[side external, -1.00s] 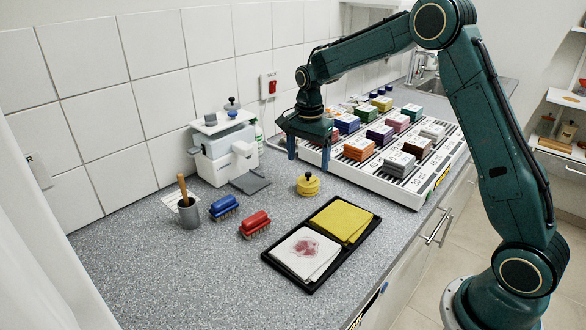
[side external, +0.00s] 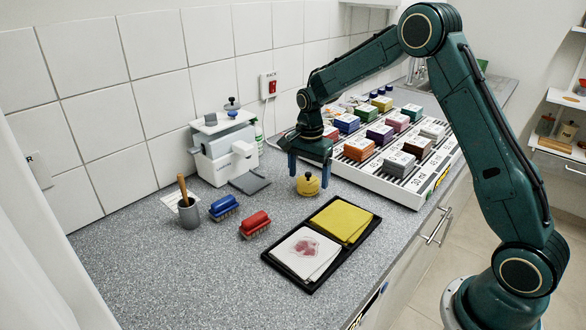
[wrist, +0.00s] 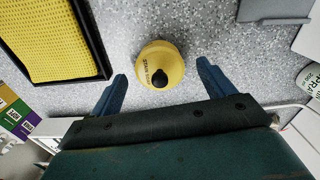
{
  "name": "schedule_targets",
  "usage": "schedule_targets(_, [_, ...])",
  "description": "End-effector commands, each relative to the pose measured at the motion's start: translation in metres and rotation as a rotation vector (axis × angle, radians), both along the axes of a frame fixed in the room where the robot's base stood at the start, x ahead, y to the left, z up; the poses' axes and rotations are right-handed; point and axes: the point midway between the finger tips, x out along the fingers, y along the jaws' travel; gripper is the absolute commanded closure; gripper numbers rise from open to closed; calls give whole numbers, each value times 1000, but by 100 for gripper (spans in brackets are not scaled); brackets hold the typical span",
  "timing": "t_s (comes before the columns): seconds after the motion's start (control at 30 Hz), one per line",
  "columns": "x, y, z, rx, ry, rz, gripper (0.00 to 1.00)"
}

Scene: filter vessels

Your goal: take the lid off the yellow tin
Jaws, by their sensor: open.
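The yellow tin (side external: 308,185) stands upright on the grey speckled counter. Its yellow lid with a dark knob shows from above in the wrist view (wrist: 160,66); the lid is on the tin. My gripper (side external: 309,180) is above the tin, pointing down, with its blue fingers spread. In the wrist view my gripper (wrist: 161,88) is open and empty, one finger on each side of the tin's position, with the tin slightly ahead of the fingertips. I cannot tell the exact height gap.
A black tray (side external: 270,258) with yellow and white cloths lies in front of the tin. A red brush (side external: 255,223), a blue brush (side external: 223,207) and a grey cup (side external: 189,213) stand left. A white machine (side external: 225,150) is behind. A white rack (side external: 400,194) with coloured blocks is right.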

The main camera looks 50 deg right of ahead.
Motion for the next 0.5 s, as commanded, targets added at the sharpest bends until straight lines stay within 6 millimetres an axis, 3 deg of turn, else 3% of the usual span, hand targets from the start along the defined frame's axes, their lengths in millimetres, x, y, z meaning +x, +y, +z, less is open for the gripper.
schedule_targets(0.07, [0,0,0,0,0,0,19])
schedule_targets(0.3, [0,0,0,0,0,0,64])
schedule_targets(0.5, [0,0,0,0,0,0,67])
